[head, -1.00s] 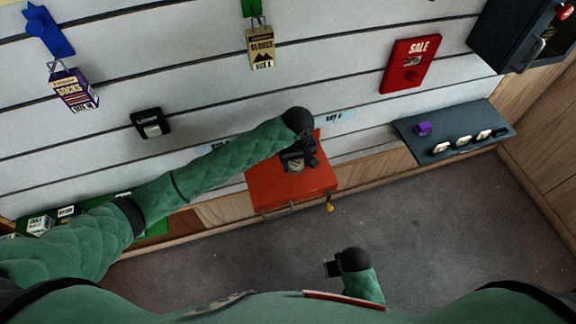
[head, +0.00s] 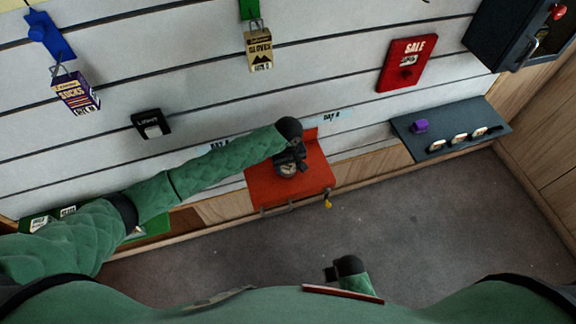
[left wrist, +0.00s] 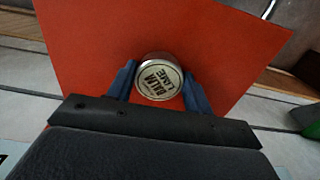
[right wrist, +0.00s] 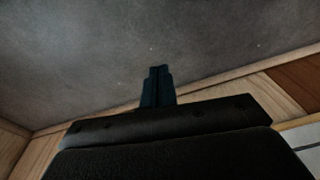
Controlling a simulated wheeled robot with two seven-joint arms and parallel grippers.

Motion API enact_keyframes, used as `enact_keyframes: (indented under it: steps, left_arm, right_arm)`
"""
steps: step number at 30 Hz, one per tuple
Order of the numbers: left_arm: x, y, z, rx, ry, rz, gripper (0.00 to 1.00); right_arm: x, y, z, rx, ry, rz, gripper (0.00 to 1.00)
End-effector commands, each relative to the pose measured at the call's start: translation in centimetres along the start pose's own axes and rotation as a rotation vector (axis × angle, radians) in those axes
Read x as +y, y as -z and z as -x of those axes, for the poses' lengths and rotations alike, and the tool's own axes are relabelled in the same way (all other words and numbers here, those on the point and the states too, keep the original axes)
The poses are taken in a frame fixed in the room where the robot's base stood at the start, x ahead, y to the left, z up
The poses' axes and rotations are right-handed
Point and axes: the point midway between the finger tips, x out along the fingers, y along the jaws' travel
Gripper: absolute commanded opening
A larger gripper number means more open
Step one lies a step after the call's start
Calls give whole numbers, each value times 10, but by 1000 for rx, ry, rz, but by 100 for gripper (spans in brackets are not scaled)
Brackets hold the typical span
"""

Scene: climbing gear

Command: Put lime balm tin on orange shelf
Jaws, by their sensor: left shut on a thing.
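The lime balm tin (left wrist: 158,78) is a small round tin with a pale lid reading BALM LIME. It also shows in the head view (head: 287,171), partly hidden by my gripper. My left gripper (head: 290,165) is shut on it, with one finger on each side in the left wrist view. The tin is over the orange shelf (head: 310,186), which fills much of the left wrist view behind it (left wrist: 225,35). I cannot tell whether the tin touches the shelf. My right gripper (right wrist: 158,72) is shut and empty, low in the head view (head: 331,273).
A dark shelf (head: 465,149) at right holds a purple item (head: 419,126) and several pale items. A green shelf (head: 155,227) is at lower left. Hanging socks (head: 75,92) and gloves (head: 260,49) packs and a red SALE panel (head: 406,62) are on the slatted wall.

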Motion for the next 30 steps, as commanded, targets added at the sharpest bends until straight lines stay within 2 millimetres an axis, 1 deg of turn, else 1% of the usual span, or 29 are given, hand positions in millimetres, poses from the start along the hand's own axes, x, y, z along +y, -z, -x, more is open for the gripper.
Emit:
enact_keyframes:
  steps: [5,6,8,9,20,23,25,30]
  left_arm:
    - [0,0,-1,0,0,0,28]
    - [0,0,-2,0,0,0,53]
    - [0,0,-2,0,0,0,65]
    - [0,0,-2,0,0,0,73]
    - [0,0,-1,0,0,0,73]
    - [0,0,6,0,-1,0,73]
    - [1,0,16,0,-2,0,73]
    - [1,0,48,1,-3,-1,73]
  right_arm:
    - [0,-2,-3,-3,0,0,0]
    - [0,-3,-4,-4,0,0,0]
    - [0,-3,-5,-5,0,-1,0]
    - [0,-3,-5,-5,0,-1,0]
    - [0,-2,-5,-3,0,-1,0]
    - [0,-1,-3,-5,0,0,0]
    - [-1,5,14,2,2,1,0]
    - [-6,16,43,6,7,1,0]
